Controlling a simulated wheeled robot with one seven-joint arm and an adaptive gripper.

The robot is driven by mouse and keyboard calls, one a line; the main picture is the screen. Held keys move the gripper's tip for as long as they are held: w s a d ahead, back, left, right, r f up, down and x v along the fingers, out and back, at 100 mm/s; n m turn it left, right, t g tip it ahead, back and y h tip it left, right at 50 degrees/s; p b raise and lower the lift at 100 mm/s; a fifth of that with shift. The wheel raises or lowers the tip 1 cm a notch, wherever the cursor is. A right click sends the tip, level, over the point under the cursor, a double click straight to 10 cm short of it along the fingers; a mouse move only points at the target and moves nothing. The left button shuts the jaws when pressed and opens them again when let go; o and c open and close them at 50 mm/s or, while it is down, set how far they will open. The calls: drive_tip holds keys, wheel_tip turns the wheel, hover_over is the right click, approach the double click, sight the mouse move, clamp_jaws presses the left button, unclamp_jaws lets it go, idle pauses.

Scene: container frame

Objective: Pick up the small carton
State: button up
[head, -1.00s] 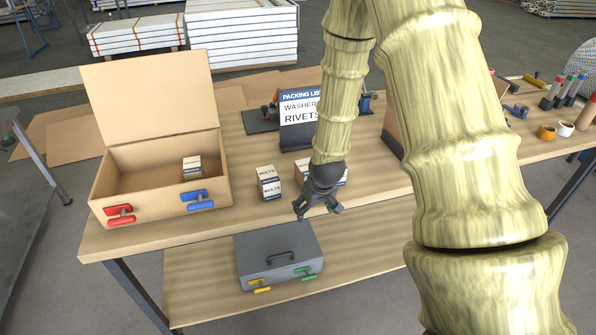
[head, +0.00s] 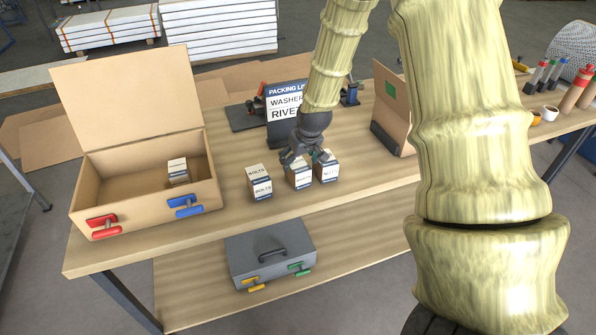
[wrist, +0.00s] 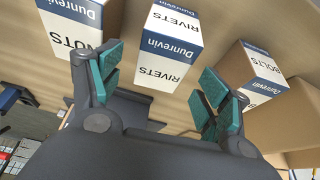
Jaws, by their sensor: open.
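Three small white-and-blue cartons stand in a row on the table. In the head view they are the BOLTS carton (head: 261,186) at left, a middle carton (head: 299,178) and a right carton (head: 327,172). The wrist view shows the middle one as the RIVETS carton (wrist: 167,55), with the NUTS carton (wrist: 75,28) to its left and the BOLTS carton (wrist: 250,76) to its right. My gripper (head: 304,160) is open, just above the middle carton. In the wrist view its teal-padded fingers (wrist: 160,85) straddle the RIVETS carton's width. Finger contact cannot be told.
An open cardboard box (head: 145,210) at left holds another small carton (head: 178,172). A packing list sign (head: 285,110) reading washers and rivets stands behind the row. A grey case (head: 270,250) sits on the lower shelf. A brown panel (head: 391,105) stands at right.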

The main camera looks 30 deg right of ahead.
drive_tip(key=shift+p+x, duration=1.25)
drive_tip(key=shift+x, duration=2.05)
drive_tip(key=shift+s, duration=0.2)
drive_tip(key=c, duration=1.3)
